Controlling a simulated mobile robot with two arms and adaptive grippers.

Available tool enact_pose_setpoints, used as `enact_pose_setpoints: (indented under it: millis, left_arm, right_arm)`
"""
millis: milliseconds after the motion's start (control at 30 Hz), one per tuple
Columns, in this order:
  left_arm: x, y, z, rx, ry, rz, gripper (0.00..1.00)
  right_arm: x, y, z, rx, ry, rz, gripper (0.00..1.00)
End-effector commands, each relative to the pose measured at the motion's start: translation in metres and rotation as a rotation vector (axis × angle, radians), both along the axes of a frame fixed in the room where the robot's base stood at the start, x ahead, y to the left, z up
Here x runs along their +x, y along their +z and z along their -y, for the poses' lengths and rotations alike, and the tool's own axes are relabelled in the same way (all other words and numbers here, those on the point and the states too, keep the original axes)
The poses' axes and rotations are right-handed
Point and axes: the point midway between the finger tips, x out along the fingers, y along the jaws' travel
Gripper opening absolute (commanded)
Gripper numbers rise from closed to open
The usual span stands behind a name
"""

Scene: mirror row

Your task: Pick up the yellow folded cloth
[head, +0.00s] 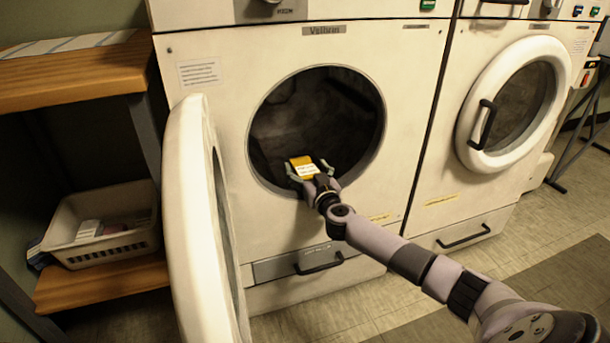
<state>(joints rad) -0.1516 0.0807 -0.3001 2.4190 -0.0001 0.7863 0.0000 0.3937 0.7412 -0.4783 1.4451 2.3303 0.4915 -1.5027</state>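The yellow folded cloth (304,162) shows in the head view at the lower part of the open round drum opening of the left washing machine. It has a white patch on its near face. My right gripper (309,169) is at the lower rim of the opening, with its fingers spread to either side of the cloth. I cannot tell whether the fingers press on the cloth or only stand around it. What is under the cloth is hard to see in the dark drum. My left gripper is not in view.
The left machine's round door (188,215) stands open toward me, left of the opening. A second machine on the right has its door (515,103) shut. A wooden shelf (75,75) stands at the left, with a pale basket (105,247) on its lower board.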

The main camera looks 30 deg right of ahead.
Motion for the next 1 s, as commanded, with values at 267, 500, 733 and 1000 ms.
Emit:
enact_pose_setpoints:
  millis: [267,500,733,1000]
  left_arm:
    - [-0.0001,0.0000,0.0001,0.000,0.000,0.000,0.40]
    - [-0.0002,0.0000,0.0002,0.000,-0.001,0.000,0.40]
    - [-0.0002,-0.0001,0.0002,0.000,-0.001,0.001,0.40]
    - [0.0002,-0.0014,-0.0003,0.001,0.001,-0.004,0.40]
  right_arm:
    - [-0.0003,0.0001,0.0001,0.000,0.000,0.000,0.59]
    - [-0.0004,0.0000,0.0002,-0.001,0.000,0.000,0.43]
    - [-0.0004,0.0000,0.0002,-0.001,0.000,0.000,0.28]
    - [-0.0003,0.0009,0.0002,-0.001,0.000,0.001,0.25]
